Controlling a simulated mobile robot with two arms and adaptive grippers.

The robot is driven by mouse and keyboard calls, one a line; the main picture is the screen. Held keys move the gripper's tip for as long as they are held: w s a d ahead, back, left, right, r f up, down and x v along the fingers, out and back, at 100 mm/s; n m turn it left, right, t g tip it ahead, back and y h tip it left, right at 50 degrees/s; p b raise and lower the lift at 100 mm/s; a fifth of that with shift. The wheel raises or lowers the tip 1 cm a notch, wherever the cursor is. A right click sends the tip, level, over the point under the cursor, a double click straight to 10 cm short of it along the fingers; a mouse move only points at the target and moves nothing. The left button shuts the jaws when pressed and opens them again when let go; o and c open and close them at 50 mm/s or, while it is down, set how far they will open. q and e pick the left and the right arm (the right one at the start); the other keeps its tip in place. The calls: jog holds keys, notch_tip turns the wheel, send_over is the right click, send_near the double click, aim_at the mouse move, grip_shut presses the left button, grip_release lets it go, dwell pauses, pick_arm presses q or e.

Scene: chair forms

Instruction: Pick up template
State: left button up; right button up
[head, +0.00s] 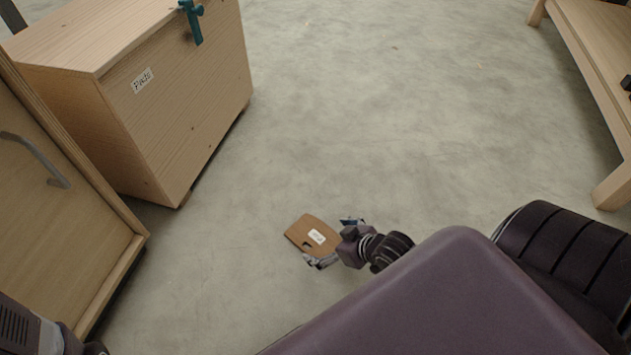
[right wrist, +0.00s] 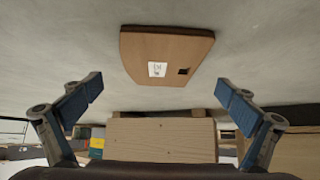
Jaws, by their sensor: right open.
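The template (head: 304,231) is a flat brown wooden plate with a white label and a small dark notch or hole. It appears to lie on the grey floor in the head view. My right gripper (head: 335,242) is at its right end, with fingers spread. In the right wrist view, the template (right wrist: 190,50) shows ahead of the open fingers of the right gripper (right wrist: 165,95), roughly centred between them and not held. Whether a finger touches it cannot be told. Only part of my left arm shows at the lower left of the head view; its gripper is out of sight.
A wooden cabinet (head: 60,215) with a grey handle is at far left. A wooden bench (head: 600,50) stands at upper right. The floor between is clear.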

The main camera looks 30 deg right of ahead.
aim_at(322, 239)
jog(key=shift+b+x, duration=0.7)
jog(key=shift+x, duration=0.6)
jog(key=c, duration=1.8)
